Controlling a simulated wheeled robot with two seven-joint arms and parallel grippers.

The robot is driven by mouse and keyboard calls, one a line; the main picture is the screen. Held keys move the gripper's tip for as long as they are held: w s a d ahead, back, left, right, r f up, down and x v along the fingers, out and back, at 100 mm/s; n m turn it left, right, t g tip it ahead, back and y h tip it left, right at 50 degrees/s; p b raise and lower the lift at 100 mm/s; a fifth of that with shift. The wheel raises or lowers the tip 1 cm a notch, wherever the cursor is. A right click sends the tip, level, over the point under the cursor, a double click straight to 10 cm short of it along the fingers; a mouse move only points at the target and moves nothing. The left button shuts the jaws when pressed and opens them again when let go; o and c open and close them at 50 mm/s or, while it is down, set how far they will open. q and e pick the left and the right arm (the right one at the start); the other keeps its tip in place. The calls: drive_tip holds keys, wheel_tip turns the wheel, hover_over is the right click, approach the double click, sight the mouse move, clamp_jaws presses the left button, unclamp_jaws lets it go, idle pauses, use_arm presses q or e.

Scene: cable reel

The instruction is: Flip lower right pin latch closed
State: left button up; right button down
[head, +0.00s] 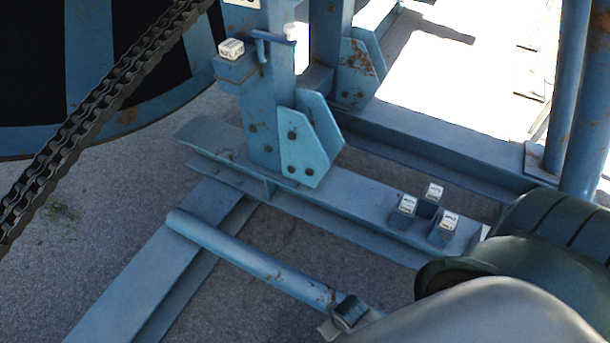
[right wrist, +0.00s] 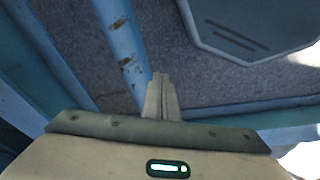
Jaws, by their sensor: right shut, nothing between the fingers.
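A blue bent pin handle (head: 262,42) sits at the upright post in the upper middle of the head view, and looks like a pin latch. I cannot tell which part is the lower right latch. My right gripper (head: 346,315) is at the bottom middle of the head view, partly hidden by my arm, by the near end of a rusty blue tube (head: 255,262). In the right wrist view its fingers (right wrist: 160,82) are shut and empty, beside the blue tube (right wrist: 122,45). I cannot tell whether they touch it. My left gripper is not in view.
A blue steel beam (head: 365,205) carries several small labelled blocks (head: 407,204). A blue post with gusset plates (head: 305,150) rises from it. A heavy chain (head: 90,110) and a large reel (head: 110,120) are at left.

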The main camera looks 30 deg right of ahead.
drive_tip(key=w+d+r+m+t, duration=0.1)
drive_tip(key=w+r, duration=0.3)
drive_tip(key=r, duration=0.5)
drive_tip(key=w+d+r+m+t, duration=0.1)
drive_tip(key=w+r, duration=0.3)
drive_tip(key=r, duration=0.5)
drive_tip(key=w+d+r+m+t+y, duration=0.1)
drive_tip(key=w+d+r+m+t, duration=0.3)
drive_tip(key=w+r, duration=0.55)
drive_tip(key=w+d+r+m+t, duration=0.25)
drive_tip(key=w+d+r, duration=0.25)
drive_tip(key=w+r, duration=0.5)
drive_tip(key=w+d+r+m+t, duration=0.2)
drive_tip(key=w+d+r+m, duration=0.1)
drive_tip(key=r, duration=0.5)
drive_tip(key=w+d+r+m+t, duration=0.3)
drive_tip(key=w+d+r, duration=0.2)
drive_tip(key=r, duration=0.3)
drive_tip(key=w+d+r+m+t, duration=0.2)
drive_tip(key=w+d+r+m, duration=0.1)
drive_tip(key=d+r, duration=0.3)
wheel_tip(320, 180, up, 2)
drive_tip(key=shift+w+m+h, duration=0.3)
drive_tip(key=shift+w+m, duration=0.05)
drive_tip(key=shift+w, duration=0.4)
drive_tip(key=shift+w+d+t, duration=0.1)
drive_tip(key=shift+t, duration=0.15)
